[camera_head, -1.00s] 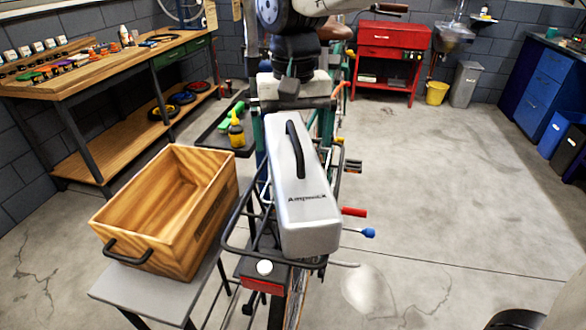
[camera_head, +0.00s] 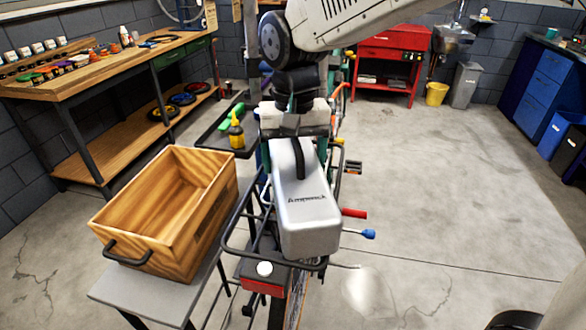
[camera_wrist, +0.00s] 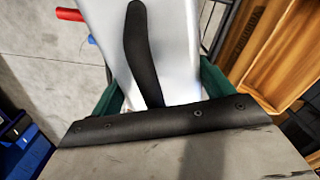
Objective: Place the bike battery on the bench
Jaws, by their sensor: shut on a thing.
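The bike battery (camera_head: 309,225) is a long silver-white case with a black handle on top. It sits lengthwise on the black rear rack (camera_head: 231,246) of the bike. My gripper (camera_head: 297,152) is over the battery's far end. In the wrist view my gripper (camera_wrist: 160,95) has its green fingers on either side of the battery (camera_wrist: 181,40), shut on its body, with the handle between them. The fingertips and the battery's underside are hidden. The wooden workbench (camera_head: 95,72) stands at the left wall, away from my gripper.
An open wooden crate (camera_head: 150,220) stands on a small grey table (camera_head: 140,290) left of the bike. Bottles, small parts and tools lie on the workbench. A tray (camera_head: 215,130) with a yellow bottle is behind the crate. The floor (camera_head: 450,210) on the right is clear.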

